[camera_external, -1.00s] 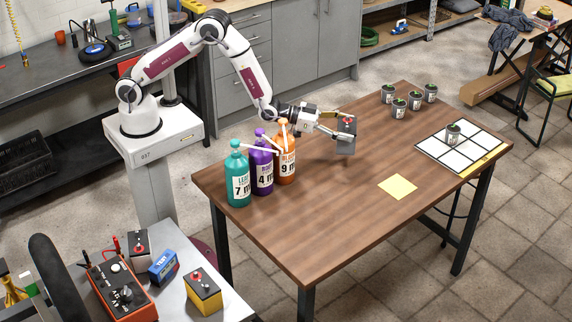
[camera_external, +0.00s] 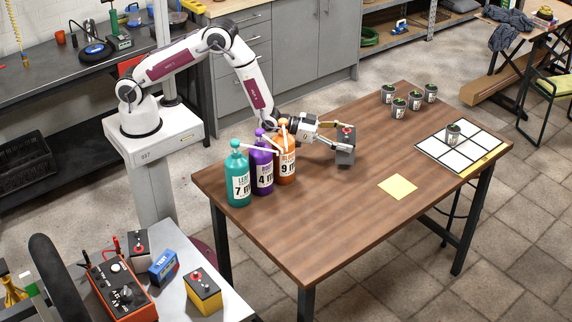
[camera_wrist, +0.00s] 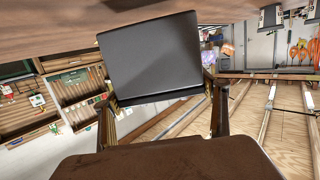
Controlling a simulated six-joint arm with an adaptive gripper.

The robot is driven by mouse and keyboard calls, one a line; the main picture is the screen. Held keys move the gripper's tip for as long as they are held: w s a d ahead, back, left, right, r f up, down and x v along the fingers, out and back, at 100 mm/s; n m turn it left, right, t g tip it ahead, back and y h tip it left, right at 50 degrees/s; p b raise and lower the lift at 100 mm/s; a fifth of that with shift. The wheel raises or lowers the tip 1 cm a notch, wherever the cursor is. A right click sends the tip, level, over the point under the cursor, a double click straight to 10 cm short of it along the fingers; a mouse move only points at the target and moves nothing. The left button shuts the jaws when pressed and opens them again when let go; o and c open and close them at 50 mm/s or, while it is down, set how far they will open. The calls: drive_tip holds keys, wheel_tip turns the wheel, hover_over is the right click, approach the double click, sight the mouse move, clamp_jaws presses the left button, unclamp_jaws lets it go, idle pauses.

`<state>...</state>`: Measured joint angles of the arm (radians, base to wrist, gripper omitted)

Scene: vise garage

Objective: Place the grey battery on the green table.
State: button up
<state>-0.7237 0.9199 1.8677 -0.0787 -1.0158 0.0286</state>
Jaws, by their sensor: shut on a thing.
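The grey battery (camera_external: 345,146), with a red part on top, is upright between the fingers of my gripper (camera_external: 338,142). It is at or just above the brown wooden table (camera_external: 335,225); I cannot tell whether its base touches. In the wrist view the battery's dark grey face (camera_wrist: 150,58) fills the upper middle, with a finger of my gripper (camera_wrist: 165,115) on each side. The jaws are shut on it. I see no clearly green table; the table under the battery looks brown.
Teal (camera_external: 238,178), purple (camera_external: 262,165) and orange (camera_external: 285,160) bottles stand left of my gripper. Several small plant pots (camera_external: 399,107) stand at the back, and a white grid board (camera_external: 432,150) lies at the right. A yellow note (camera_external: 398,187) lies mid-table. The table's front is clear.

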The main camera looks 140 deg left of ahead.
drive_tip(key=shift+w+f, duration=0.1)
drive_tip(key=shift+f, duration=1.1)
drive_tip(key=o, duration=2)
drive_tip(key=shift+f, duration=0.3)
drive_tip(key=shift+o, duration=0.2)
drive_tip(key=shift+r, duration=0.15)
drive_tip(key=v, duration=1.2)
drive_tip(key=shift+o, duration=0.4)
